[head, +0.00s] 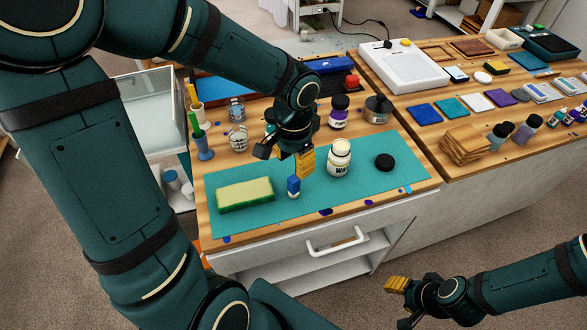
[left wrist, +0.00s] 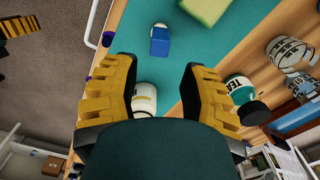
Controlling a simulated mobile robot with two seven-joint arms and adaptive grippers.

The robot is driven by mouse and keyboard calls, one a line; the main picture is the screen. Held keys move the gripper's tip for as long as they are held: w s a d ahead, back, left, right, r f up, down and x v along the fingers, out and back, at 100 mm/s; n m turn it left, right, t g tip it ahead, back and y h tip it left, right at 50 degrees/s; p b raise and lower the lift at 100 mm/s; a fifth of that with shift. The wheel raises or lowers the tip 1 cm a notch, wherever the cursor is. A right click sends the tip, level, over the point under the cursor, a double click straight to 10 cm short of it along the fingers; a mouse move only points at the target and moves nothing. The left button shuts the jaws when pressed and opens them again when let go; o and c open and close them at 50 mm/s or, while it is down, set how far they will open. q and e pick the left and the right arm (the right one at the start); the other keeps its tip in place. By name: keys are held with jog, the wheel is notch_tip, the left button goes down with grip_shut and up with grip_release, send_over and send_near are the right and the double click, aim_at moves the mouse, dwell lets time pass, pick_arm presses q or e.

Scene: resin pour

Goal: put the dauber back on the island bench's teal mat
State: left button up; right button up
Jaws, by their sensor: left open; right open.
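The dauber (head: 293,187), a small piece with a blue block and a white end, is on the teal mat (head: 262,222) of the island bench. It also shows in the left wrist view (left wrist: 160,41), beyond the fingertips. My left gripper (head: 288,158) is open and empty above the mat, just behind the dauber in the head view and apart from it. Its spread yellow fingers (left wrist: 162,85) show in the left wrist view. My right gripper (head: 400,301) is open and empty at the lower right, away from the bench.
A green and yellow sponge (head: 245,195) lies left of the dauber. An open white wax jar (head: 339,160) stands close to the right, with a black lid (head: 384,162) beyond it. Glasses (head: 238,138) and a purple-labelled bottle (head: 339,113) stand behind the mat. The mat's front right is clear.

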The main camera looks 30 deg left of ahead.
aim_at(293, 179)
pick_arm(q)
notch_tip(293, 179, up, 4)
jog(key=shift+f+p, duration=0.2)
jog(key=shift+p, duration=0.15)
jog(key=shift+s, duration=0.1)
dwell(0.3)
